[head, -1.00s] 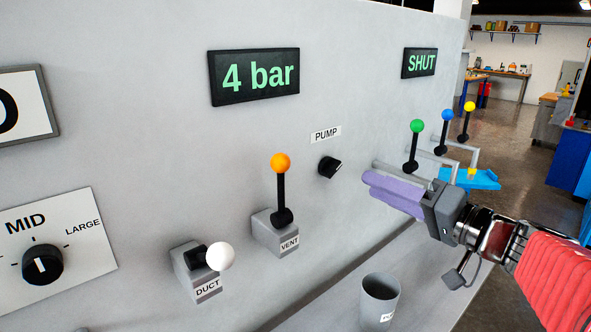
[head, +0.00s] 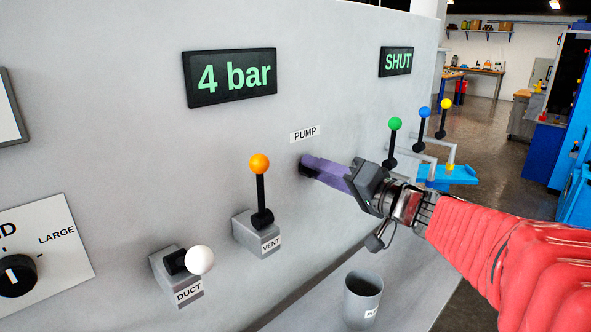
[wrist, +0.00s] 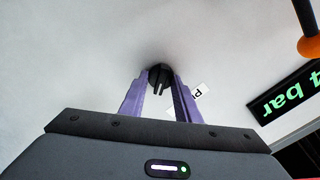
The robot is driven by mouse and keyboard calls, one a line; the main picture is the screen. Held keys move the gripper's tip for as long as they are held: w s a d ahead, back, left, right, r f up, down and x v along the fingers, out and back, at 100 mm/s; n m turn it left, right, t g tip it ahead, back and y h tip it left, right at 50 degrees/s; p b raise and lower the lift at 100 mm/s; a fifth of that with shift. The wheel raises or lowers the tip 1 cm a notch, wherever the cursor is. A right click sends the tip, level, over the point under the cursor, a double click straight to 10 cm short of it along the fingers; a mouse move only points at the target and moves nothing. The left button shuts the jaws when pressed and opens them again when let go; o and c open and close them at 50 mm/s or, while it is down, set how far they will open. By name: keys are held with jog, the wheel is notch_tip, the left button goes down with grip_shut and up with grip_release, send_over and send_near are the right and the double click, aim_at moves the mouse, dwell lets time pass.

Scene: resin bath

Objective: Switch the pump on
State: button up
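The black pump knob (head: 303,171) is on the grey panel below the PUMP label (head: 305,134). In the head view it is mostly hidden behind my fingers. In the wrist view the knob (wrist: 160,76) shows with its raised bar pointing down the picture between my two purple fingers. My gripper (head: 308,164) is at the panel, and its fingertips (wrist: 160,80) stand apart on either side of the knob. A narrow gap seems to show between the fingers and the bar; I cannot tell whether they touch the knob's edge.
The orange-topped VENT lever (head: 260,190) stands up left of the knob, with the white-tipped DUCT lever (head: 199,260) lower left. Displays read 4 bar (head: 230,77) and SHUT (head: 396,61). Green, blue and yellow levers stand right. A grey cup (head: 362,300) sits below.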

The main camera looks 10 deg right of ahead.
jog(key=shift+w+a, duration=0.1)
grip_shut()
dwell(0.4)
